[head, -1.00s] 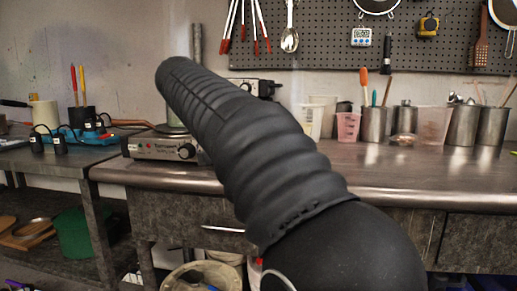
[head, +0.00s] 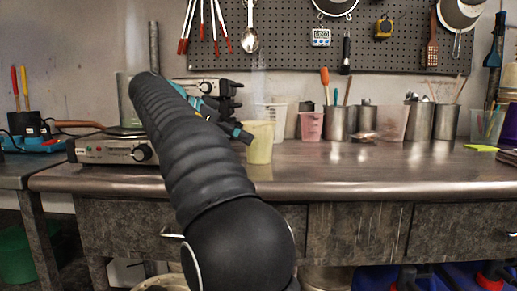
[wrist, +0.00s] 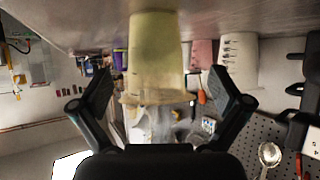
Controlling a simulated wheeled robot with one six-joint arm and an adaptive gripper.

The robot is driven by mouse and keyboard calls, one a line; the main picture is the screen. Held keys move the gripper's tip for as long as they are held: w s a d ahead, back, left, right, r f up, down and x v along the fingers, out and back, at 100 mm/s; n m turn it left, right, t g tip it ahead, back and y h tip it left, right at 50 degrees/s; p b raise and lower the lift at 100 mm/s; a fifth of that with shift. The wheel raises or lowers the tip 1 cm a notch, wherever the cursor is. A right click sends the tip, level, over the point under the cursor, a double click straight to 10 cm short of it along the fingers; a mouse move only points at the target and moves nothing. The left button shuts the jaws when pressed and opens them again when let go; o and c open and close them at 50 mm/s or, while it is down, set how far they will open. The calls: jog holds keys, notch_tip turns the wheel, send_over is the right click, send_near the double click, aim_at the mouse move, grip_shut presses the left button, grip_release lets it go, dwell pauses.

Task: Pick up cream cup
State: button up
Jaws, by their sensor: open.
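The cream cup (head: 259,145) stands upright on the dark metal counter, right of my gripper (head: 241,112) in the head view. It is pale yellow and tapered, wider at the rim. In the wrist view, which is upside down, the cup (wrist: 156,52) hangs from the counter at the top, with its rim lowest. My gripper (wrist: 164,88) is open there, with one dark finger on each side of the cup's rim and visible gaps on both sides. I cannot tell how far the cup reaches between the fingers.
Behind the cup stand a white beaker (head: 270,115), a pink cup (head: 310,126) and metal cups (head: 337,124). A hot plate (head: 113,149) is at the left. The counter's (head: 380,174) front right is clear. A pegboard (head: 290,50) with tools hangs behind.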

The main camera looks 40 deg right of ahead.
aim_at(255, 143)
jog(key=shift+s+b+x, duration=0.15)
jog(key=shift+b+x, duration=0.2)
jog(key=shift+x, duration=1.05)
jog(key=shift+s+b+x, duration=0.15)
jog(key=shift+b+x, duration=0.15)
jog(key=shift+x, duration=1.1)
jog(key=shift+a, duration=0.1)
jog(key=c, duration=1.5)
jog(key=shift+o, duration=0.2)
jog(key=shift+r, duration=0.15)
